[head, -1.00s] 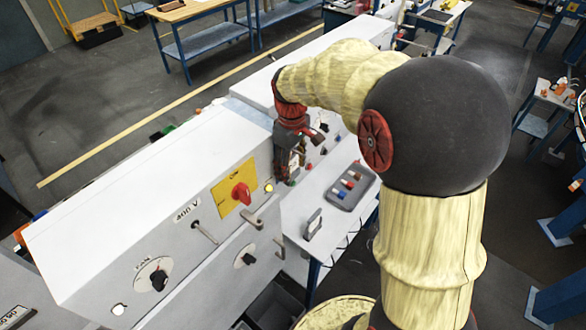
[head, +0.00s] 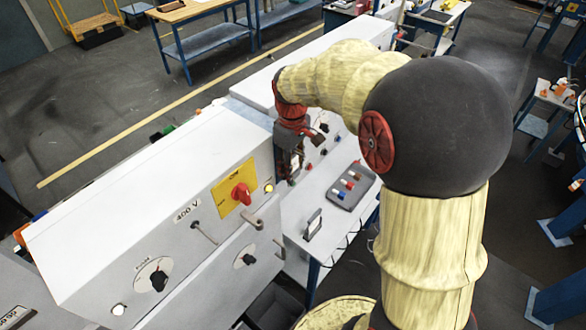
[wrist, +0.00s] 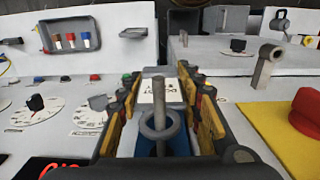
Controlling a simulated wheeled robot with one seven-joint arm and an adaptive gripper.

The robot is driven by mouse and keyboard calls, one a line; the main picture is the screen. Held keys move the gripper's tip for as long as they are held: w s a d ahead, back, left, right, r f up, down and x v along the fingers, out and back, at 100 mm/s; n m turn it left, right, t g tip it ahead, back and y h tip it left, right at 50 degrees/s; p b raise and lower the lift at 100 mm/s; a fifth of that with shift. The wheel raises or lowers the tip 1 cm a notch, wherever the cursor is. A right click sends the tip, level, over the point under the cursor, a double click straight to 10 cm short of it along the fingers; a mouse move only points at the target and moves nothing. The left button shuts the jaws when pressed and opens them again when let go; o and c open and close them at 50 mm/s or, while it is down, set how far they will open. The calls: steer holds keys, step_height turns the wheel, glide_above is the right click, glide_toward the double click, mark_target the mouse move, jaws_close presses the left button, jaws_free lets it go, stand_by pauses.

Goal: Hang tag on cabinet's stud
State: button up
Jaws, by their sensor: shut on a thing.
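My gripper (head: 291,165) is low in front of the white cabinet (head: 150,185), beside the yellow switch plate. In the wrist view its yellow-padded fingers (wrist: 160,115) are shut on the tag (wrist: 156,91), which shows a white face with dark print and a blue part below. A grey ring (wrist: 160,124) and an upright grey peg (wrist: 160,95) line up between the fingers. I cannot tell whether the ring is around the peg or only in front of it. An angled grey stud (wrist: 265,66) on the cabinet stands right of the gripper, apart from the tag; it also shows in the head view (head: 252,220).
The red rotary switch (head: 241,193) juts out close by. A grey tray (head: 350,186) with coloured pegs and a small upright stand (head: 312,224) are on the white shelf. Dials (wrist: 38,108) and buttons lie left in the wrist view.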

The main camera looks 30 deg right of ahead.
steer(key=shift+s+d+r, duration=0.1)
steer(key=shift+s, duration=0.1)
steer(key=shift+s+d+r, duration=0.1)
steer(key=shift+s, duration=0.2)
steer(key=shift+s+d, duration=0.1)
steer(key=shift+s, duration=0.1)
steer(key=shift+s+d+r, duration=0.1)
steer(key=shift+s+d, duration=0.2)
steer(key=shift+s, duration=0.45)
steer(key=shift+s+d+r, duration=0.15)
steer(key=shift+s+d, duration=0.15)
steer(key=shift+s, duration=0.4)
steer(key=shift+s+d+r, duration=0.1)
steer(key=shift+s+d, duration=0.2)
steer(key=shift+s, duration=0.45)
